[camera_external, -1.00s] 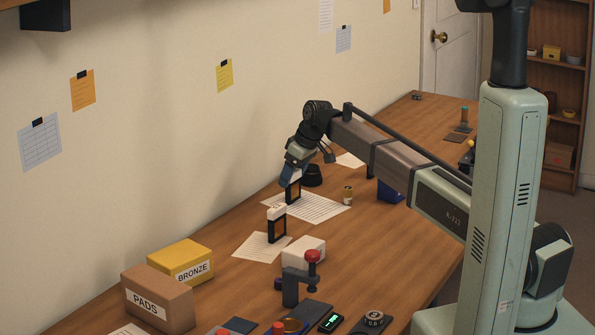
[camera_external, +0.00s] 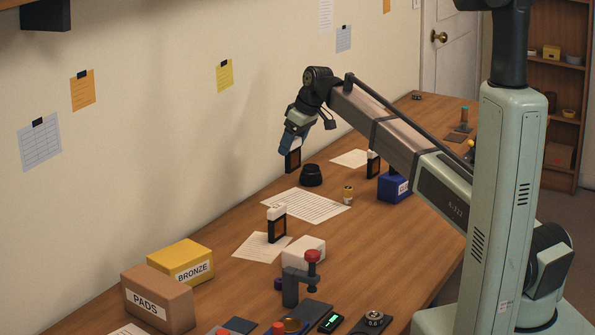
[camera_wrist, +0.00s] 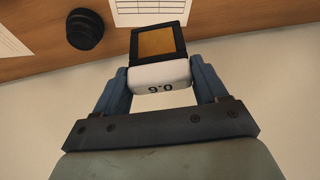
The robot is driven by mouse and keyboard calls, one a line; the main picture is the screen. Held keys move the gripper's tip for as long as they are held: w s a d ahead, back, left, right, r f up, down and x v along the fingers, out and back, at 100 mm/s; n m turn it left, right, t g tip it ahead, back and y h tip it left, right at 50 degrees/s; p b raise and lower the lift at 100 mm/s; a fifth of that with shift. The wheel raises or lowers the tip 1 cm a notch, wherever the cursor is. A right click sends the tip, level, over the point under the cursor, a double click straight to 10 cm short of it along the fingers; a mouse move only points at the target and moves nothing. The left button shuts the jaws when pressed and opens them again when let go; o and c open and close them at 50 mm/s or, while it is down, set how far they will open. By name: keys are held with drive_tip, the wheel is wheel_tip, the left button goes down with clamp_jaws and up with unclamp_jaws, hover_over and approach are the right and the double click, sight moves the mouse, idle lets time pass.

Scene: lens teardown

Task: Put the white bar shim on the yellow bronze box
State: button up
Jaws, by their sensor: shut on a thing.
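My gripper (camera_external: 290,148) is shut on a shim (camera_external: 293,161) and holds it in the air above the back of the table, near the wall. In the wrist view my gripper (camera_wrist: 160,88) grips the shim's white bar (camera_wrist: 160,77), which carries digits seen upside down. Below the bar is a black frame with a bronze-coloured panel (camera_wrist: 157,42). The yellow BRONZE box (camera_external: 179,251) stands at the front left of the table, well away from my gripper. Another white-topped shim with a black frame (camera_external: 277,227) stands upright on a paper sheet.
A brown PADS box (camera_external: 157,308) stands in front of the bronze box. A black round part (camera_external: 311,175) lies below my gripper. A white block (camera_external: 303,250), a red-knobbed stand (camera_external: 290,289) and a blue box (camera_external: 394,190) with another shim (camera_external: 373,164) stand farther right.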

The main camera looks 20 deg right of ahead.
drive_tip(key=shift+r, duration=0.35)
drive_tip(key=s+a+r+n+g, duration=0.1)
drive_tip(key=s+a, duration=0.5)
drive_tip(key=a, duration=0.4)
drive_tip(key=s+a+r+n+y, duration=0.1)
drive_tip(key=s+a+r+n, duration=0.1)
drive_tip(key=s+a, duration=0.5)
drive_tip(key=s+a+r+n+g, duration=0.1)
drive_tip(key=s+a, duration=0.3)
drive_tip(key=a, duration=0.8)
drive_tip(key=s+a+r+n, duration=0.2)
drive_tip(key=s+a, duration=0.3)
drive_tip(key=s, duration=0.4)
drive_tip(key=s+a+r+n, duration=0.1)
drive_tip(key=s+a+r, duration=0.1)
drive_tip(key=s+a, duration=0.55)
drive_tip(key=shift+s+d+f+m, duration=0.35)
drive_tip(key=shift+s+d+f, duration=0.35)
drive_tip(key=shift+f, duration=1)
drive_tip(key=shift+s+d+f+m, duration=0.4)
drive_tip(key=shift+d+f, duration=0.45)
drive_tip(key=shift+f, duration=0.9)
drive_tip(key=shift+s+d+f+m, duration=0.45)
drive_tip(key=shift+d+f, duration=0.35)
drive_tip(key=shift+f, duration=0.9)
drive_tip(key=shift+s+f, duration=0.1)
